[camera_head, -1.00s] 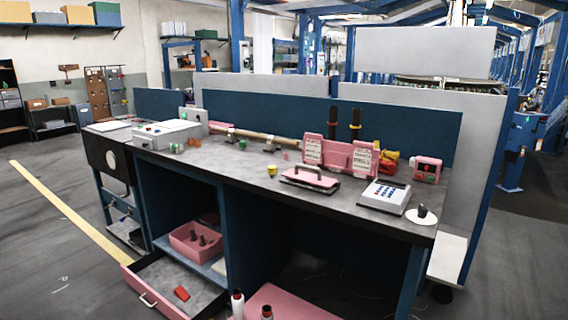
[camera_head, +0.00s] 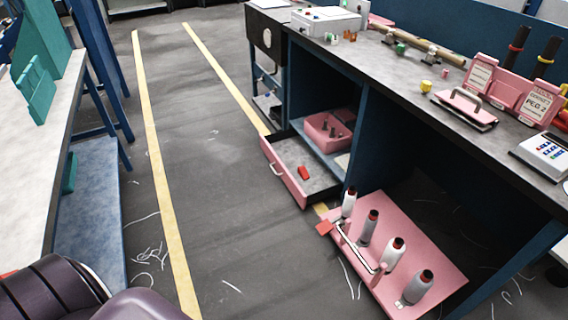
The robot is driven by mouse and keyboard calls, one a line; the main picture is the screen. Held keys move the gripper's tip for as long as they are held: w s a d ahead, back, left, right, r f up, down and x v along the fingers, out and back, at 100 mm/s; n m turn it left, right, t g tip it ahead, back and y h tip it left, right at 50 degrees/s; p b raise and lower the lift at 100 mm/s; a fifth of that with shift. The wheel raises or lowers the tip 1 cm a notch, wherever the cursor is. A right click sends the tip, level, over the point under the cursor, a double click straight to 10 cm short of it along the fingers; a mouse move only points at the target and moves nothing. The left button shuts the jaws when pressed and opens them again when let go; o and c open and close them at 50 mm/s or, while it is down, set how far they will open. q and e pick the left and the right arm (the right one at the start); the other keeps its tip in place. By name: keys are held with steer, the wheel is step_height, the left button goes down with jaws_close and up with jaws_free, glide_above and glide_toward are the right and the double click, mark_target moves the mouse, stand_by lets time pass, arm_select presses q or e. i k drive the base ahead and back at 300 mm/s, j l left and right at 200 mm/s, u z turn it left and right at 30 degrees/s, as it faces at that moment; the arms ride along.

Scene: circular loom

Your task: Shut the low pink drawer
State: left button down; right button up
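The low pink drawer (camera_head: 284,171) stands pulled out from the lower left part of the blue-framed workbench. Its pink front carries a pale handle (camera_head: 276,170), and a red object (camera_head: 303,172) lies on its grey floor. At the bottom left of the head view is a dark, rounded part of my own arm. Neither gripper is visible in this view, and nothing of mine touches the drawer.
A pink trolley (camera_head: 440,258) with several red-topped spools and a handle stands right of the drawer. A pink bin (camera_head: 328,130) sits on the shelf behind the drawer. Another table (camera_head: 30,150) stands at left. The aisle floor (camera_head: 215,120) between is mostly clear, with loose threads.

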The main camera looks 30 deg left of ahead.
mark_target(286, 151)
steer(key=i+j+u, duration=0.1)
steer(key=i+j, duration=1.45)
